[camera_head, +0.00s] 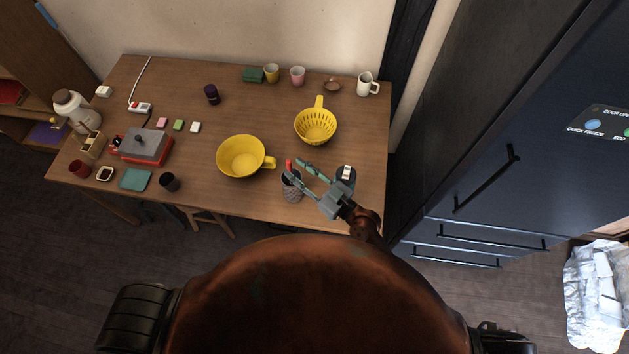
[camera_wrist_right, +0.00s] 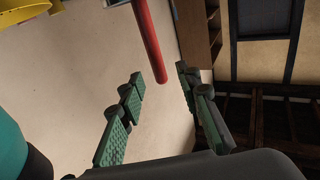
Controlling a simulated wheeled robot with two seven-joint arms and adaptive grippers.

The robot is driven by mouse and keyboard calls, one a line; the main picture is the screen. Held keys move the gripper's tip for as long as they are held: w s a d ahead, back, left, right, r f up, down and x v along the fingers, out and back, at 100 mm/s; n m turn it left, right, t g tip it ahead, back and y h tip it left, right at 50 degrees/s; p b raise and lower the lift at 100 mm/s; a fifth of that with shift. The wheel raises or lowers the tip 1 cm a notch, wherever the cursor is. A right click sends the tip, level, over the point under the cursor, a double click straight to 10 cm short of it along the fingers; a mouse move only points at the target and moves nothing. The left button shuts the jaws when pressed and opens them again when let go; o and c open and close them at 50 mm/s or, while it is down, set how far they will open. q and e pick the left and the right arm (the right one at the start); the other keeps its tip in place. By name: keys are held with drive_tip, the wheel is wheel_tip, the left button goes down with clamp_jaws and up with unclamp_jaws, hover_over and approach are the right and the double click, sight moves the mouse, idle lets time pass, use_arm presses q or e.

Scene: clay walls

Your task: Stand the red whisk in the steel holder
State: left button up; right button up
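The red whisk shows as a red handle (camera_head: 289,164) above the grey patterned steel holder (camera_head: 292,190) near the table's front edge. Its wire end is hidden, and I cannot tell how deep it sits in the holder. My right gripper (camera_head: 297,169) is open, with its fingertips beside the handle. In the right wrist view, the red handle (camera_wrist_right: 151,42) comes down from the top edge toward the gap between the open fingers (camera_wrist_right: 160,78), and no finger visibly closes on it. My left gripper is not in view.
A white mug (camera_head: 367,84) is at the back right. The table centre (camera_head: 245,115) is clear.

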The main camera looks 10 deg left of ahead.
drive_tip(key=v, duration=1)
drive_tip(key=shift+d, duration=0.15)
drive_tip(key=shift+s, duration=0.1)
idle(0.7)
